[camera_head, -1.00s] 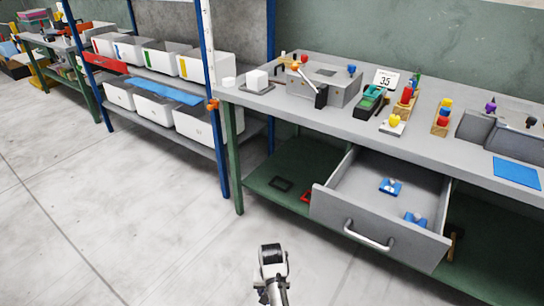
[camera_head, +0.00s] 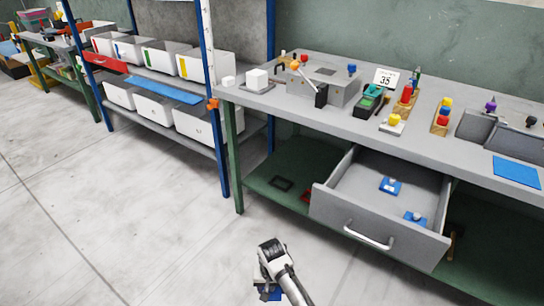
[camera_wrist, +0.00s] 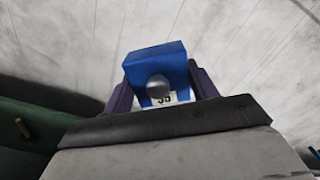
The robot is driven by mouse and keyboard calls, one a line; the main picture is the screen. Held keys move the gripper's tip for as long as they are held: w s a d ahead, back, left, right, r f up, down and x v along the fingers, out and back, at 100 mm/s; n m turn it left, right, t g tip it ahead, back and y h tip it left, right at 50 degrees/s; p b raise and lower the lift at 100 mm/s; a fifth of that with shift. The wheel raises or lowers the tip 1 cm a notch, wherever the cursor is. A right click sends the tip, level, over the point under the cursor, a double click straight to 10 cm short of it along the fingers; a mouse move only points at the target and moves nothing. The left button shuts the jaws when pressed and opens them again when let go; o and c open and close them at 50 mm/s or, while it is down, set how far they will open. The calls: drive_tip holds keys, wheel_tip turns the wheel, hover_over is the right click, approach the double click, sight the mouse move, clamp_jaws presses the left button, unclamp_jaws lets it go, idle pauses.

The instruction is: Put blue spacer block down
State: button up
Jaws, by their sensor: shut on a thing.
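The blue spacer block (camera_wrist: 158,70) is between the two dark purple fingers of my gripper (camera_wrist: 162,90) in the wrist view. It has a grey round knob and a white label, partly hidden, with digits I cannot read surely. The gripper is shut on it. In the head view my gripper (camera_head: 268,286) is low in the picture, over or before the pale floor, left of and nearer than the open drawer (camera_head: 350,208). A little blue of the block (camera_head: 270,294) shows there beneath my arm, which hides most of it.
The drawer holds two other blue pieces (camera_head: 390,186) with bare room at its left. The bench top (camera_head: 300,101) carries a grey fixture (camera_head: 318,88), a card reading 35 (camera_head: 385,79), coloured parts and a flat blue mat (camera_head: 517,170). A shelf of white bins (camera_head: 205,66) stands left.

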drive_tip(key=w+a+r, duration=0.2)
drive_tip(key=w, duration=0.1)
drive_tip(key=shift+r, duration=0.15)
drive_tip(key=shift+s+d+f, duration=0.55)
drive_tip(key=shift+s+f, duration=0.1)
drive_tip(key=shift+s, duration=0.2)
drive_tip(key=shift+s+d+f, duration=0.5)
drive_tip(key=shift+s+f, duration=0.1)
drive_tip(key=shift+s, duration=0.2)
drive_tip(key=shift+a, duration=0.1)
drive_tip(key=shift+s, duration=0.1)
